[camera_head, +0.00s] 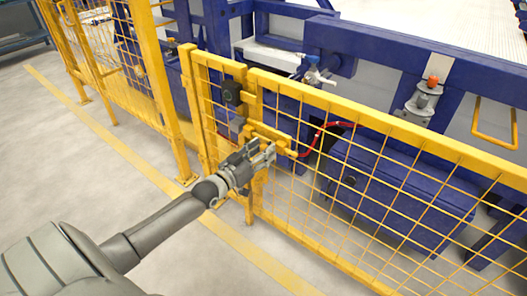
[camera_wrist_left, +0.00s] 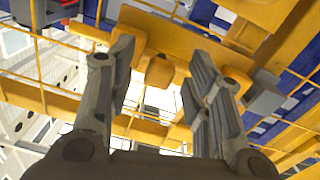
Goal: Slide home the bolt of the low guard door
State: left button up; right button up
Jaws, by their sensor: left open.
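The low guard door (camera_head: 345,125) is a yellow frame with wire mesh, running from the middle to the right of the head view. A yellow bolt assembly (camera_head: 270,135) sits on it near its left post. My left gripper (camera_head: 262,153) is at this assembly, with its fingers open. In the left wrist view, a yellow knob (camera_wrist_left: 160,72) shows between the two open fingers, in front of a yellow plate (camera_wrist_left: 170,38). I cannot tell whether either finger touches the knob. The gripper partly hides the assembly in the head view. My right gripper is not in view.
A black box (camera_head: 231,93) is fixed to the door side above the bolt. A red cable (camera_head: 325,130) hangs behind the mesh. Blue machinery (camera_head: 400,175) stands behind the door. Taller yellow fencing (camera_head: 150,70) stands to the left. The floor (camera_head: 90,180) in front is clear.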

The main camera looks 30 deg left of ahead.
pick_arm(q)
jog(key=shift+w, duration=0.6)
grip_shut()
